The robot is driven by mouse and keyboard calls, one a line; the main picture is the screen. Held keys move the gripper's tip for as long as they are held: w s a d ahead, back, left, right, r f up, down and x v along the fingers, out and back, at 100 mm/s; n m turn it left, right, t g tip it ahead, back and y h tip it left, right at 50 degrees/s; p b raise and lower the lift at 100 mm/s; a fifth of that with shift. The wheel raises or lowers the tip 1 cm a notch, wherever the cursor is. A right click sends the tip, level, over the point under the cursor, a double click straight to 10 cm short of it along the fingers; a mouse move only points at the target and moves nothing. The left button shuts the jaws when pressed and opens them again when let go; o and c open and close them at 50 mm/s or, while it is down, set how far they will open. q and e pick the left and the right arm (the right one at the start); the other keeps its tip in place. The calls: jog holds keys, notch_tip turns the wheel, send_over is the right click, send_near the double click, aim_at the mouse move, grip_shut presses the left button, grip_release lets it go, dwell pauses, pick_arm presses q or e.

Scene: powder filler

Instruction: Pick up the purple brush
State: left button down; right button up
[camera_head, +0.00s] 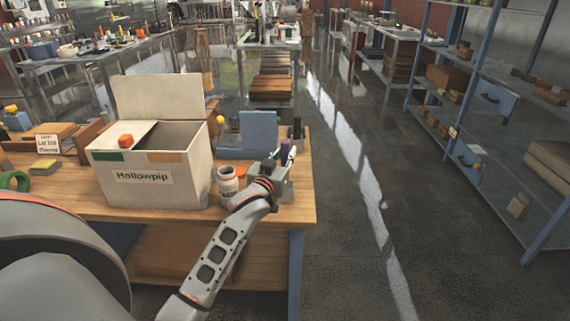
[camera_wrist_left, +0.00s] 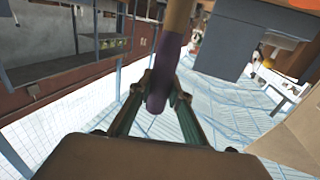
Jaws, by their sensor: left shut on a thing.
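My left gripper (camera_head: 283,164) is over the right end of the wooden table, beside a white jar. In the left wrist view its two fingers (camera_wrist_left: 160,95) are closed on both sides of the purple brush (camera_wrist_left: 164,62). The brush has a purple part between the fingers and a tan part towards the top of that view. In the head view only a small purple bit of the brush (camera_head: 285,149) shows above the gripper. The rest of it is hidden by the gripper. I cannot tell whether the brush touches anything below. My right gripper does not show.
A white open box labelled Hollowpip (camera_head: 142,176) stands left of the gripper. The white jar (camera_head: 228,181) stands close to it. A blue panel (camera_head: 258,132) is behind. A dark upright object (camera_head: 297,130) is near the back right corner. Floor lies open right of the table (camera_head: 299,213).

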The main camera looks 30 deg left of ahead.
pick_arm(q)
notch_tip(320, 180, up, 14)
jog(key=shift+f+p, duration=0.25)
jog(key=shift+p, duration=0.85)
